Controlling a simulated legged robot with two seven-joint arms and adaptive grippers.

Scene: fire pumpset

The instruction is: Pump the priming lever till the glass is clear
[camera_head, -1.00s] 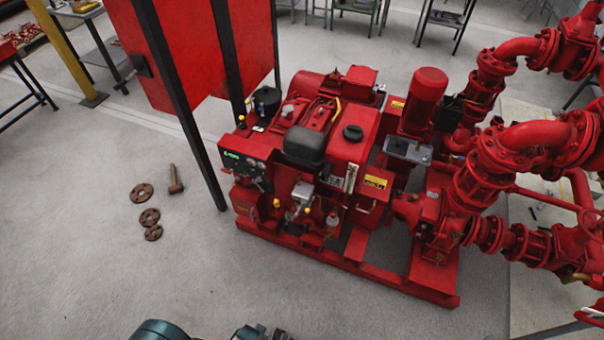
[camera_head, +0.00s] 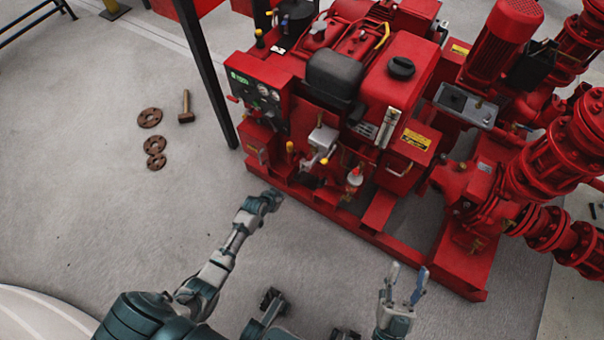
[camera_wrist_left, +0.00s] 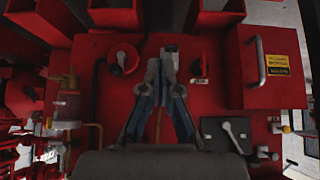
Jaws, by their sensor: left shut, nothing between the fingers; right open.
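The red pumpset (camera_head: 335,220) fills the upper middle of the head view. On its front, a grey block (camera_head: 322,139) carries a short lever with a yellow knob (camera_head: 324,161); I cannot tell for sure that it is the priming lever. A small bowl (camera_head: 354,180), likely the glass, is right of it. The wrist view shows the bowl (camera_wrist_left: 67,105) with murky reddish-amber contents. My left gripper (camera_head: 272,197) is shut and empty, low before the pumpset's left front, apart from the lever. My right gripper (camera_head: 404,283) is open and empty before the base.
A red box with a handle (camera_wrist_left: 260,65) and label is at the right of the wrist view. A dark post (camera_head: 207,70) stands left of the pumpset. Red pipework (camera_head: 555,150) crowds the right.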

